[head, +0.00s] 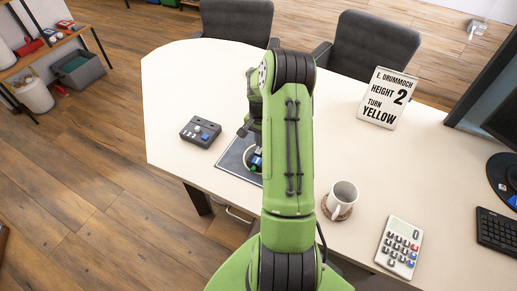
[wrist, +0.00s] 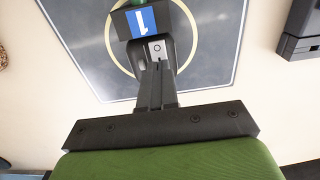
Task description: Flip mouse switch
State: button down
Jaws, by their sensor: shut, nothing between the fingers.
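A dark device (wrist: 120,22) sits on a dark square mat with a pale ring, at the top of the wrist view. I take these for the switch, but the mouse's full shape is hidden. In the head view my arm covers most of the device; a blue and green bit (head: 256,160) shows on the mat.
The mat (head: 228,161) lies near the table's front edge. A dark box numbered 1 2 3 (head: 200,131) stands left of it. A mug (head: 343,196), a calculator (head: 399,247) and a sign (head: 387,98) reading "Height 2, turn yellow" are to the right. The far left tabletop is clear.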

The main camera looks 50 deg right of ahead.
jog(key=shift+f+b, duration=0.75)
jog(key=shift+f, duration=0.2)
dwell(0.5)
jog(key=shift+r, duration=0.1)
jog(key=shift+r+p, duration=2.5)
jog(key=shift+r, duration=1.05)
jog(key=shift+f, duration=0.1)
